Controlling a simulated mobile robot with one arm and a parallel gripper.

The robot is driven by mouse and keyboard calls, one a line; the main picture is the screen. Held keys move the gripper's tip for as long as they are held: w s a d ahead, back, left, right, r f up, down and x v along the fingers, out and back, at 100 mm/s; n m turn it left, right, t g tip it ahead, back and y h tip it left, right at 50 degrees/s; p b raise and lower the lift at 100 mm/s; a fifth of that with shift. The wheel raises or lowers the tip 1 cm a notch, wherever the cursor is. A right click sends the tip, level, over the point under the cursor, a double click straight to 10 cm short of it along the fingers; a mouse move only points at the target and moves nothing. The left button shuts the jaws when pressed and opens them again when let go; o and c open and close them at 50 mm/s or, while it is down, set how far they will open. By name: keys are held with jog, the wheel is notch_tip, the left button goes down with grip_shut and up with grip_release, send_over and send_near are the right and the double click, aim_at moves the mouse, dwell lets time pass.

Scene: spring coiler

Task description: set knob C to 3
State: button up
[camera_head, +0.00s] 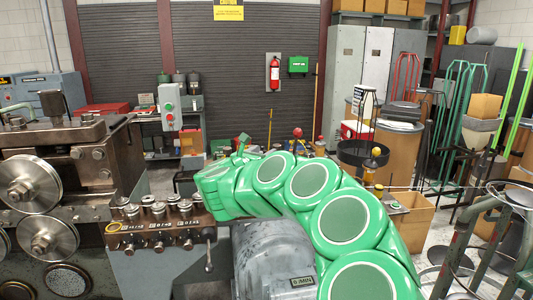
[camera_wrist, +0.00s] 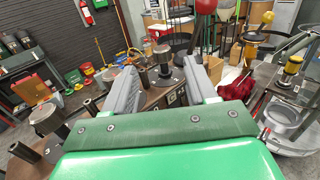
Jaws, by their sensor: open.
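My gripper (camera_wrist: 161,68) is open, its two grey fingers spread apart in the wrist view. Another metal knob (camera_wrist: 48,118) stands left of the fingers. In the head view, several metal knobs (camera_head: 158,209) stand along the brown panel (camera_head: 200,226), just left of my green arm. The arm hides the panel's right part and the fingers there.
A red ball-topped lever (camera_head: 297,132) rises behind my arm; its red ball (camera_wrist: 205,6) also shows above the right finger. Large metal rollers (camera_head: 30,183) are at the left. A small lever (camera_head: 209,255) hangs below the panel. A grey motor (camera_head: 262,262) sits under my arm.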

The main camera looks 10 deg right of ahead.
notch_tip(320, 180, up, 14)
jog(key=w+a+n+t+y, duration=0.15)
jog(key=n+t, duration=0.35)
jog(key=n, duration=0.5)
jog(key=n+g+y, duration=0.1)
jog(key=n+y, duration=0.6)
jog(key=n, duration=2.5)
send_near(277, 145)
jog(key=w+d, duration=0.1)
jog(key=w, duration=0.4)
jog(key=shift+w+d+f, duration=0.1)
jog(key=shift+w+d, duration=0.15)
jog(key=shift+w, duration=0.95)
jog(key=shift+w+d+f, duration=0.15)
jog(key=shift+w+d, duration=0.1)
jog(key=shift+w, duration=0.9)
jog(key=shift+w+d+f, duration=0.1)
jog(key=shift+w+d, duration=0.1)
jog(key=shift+w, duration=1)
jog(key=shift+c, duration=0.5)
jog(key=c, duration=0.9)
jog(key=shift+o, duration=0.2)
jog(key=shift+r, duration=0.1)
